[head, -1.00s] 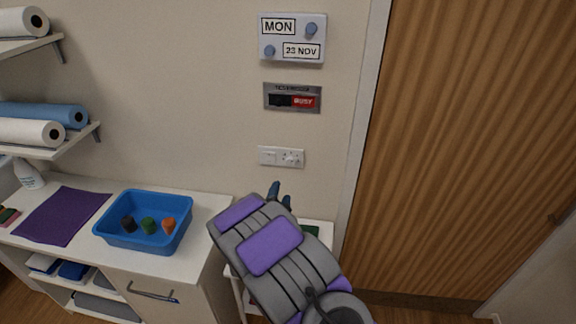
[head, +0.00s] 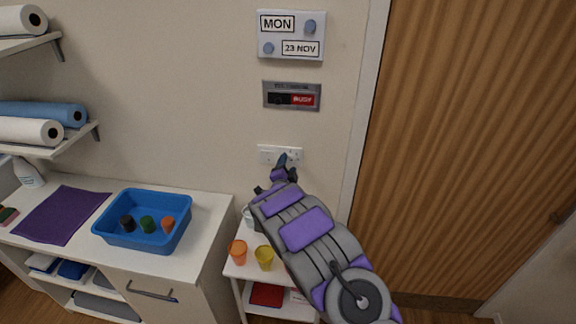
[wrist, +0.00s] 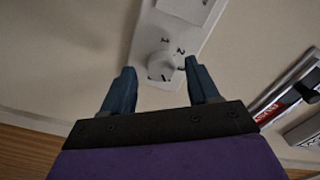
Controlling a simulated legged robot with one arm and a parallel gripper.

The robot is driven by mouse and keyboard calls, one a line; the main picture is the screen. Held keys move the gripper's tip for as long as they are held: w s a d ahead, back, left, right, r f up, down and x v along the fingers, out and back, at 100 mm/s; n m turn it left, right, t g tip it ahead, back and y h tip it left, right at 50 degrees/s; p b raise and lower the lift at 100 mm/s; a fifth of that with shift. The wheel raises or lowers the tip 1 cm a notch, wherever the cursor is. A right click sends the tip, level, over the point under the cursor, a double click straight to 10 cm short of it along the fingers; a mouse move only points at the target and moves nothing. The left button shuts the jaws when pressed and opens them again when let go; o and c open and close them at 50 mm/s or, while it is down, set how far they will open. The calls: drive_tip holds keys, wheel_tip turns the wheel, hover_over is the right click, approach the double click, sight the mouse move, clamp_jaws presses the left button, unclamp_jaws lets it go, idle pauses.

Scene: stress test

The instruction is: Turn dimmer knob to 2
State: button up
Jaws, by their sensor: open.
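The white wall plate (head: 266,154) with the dimmer is low on the wall, left of the door. In the wrist view the plate (wrist: 151,25) carries a round white dimmer knob (wrist: 160,65) with the printed marks 1 and 2 beside it. I cannot clearly tell where the knob's pointer is. My gripper (wrist: 159,68) is open, with one dark blue finger on each side of the knob and visible gaps in the picture. In the head view my gripper (head: 283,160) covers part of the plate. Contact with the knob cannot be seen.
A white trolley (head: 236,272) with orange and yellow cups (head: 264,258) stands below my arm. A counter holds a blue tray (head: 182,222) at left. A busy sign (head: 303,99) and a date board (head: 291,22) are above the plate. The wooden door (head: 470,150) is at right.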

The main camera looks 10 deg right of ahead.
drive_tip(key=shift+w+d, duration=0.25)
drive_tip(key=shift+w, duration=0.35)
drive_tip(key=c, duration=1)
drive_tip(key=shift+c, duration=0.2)
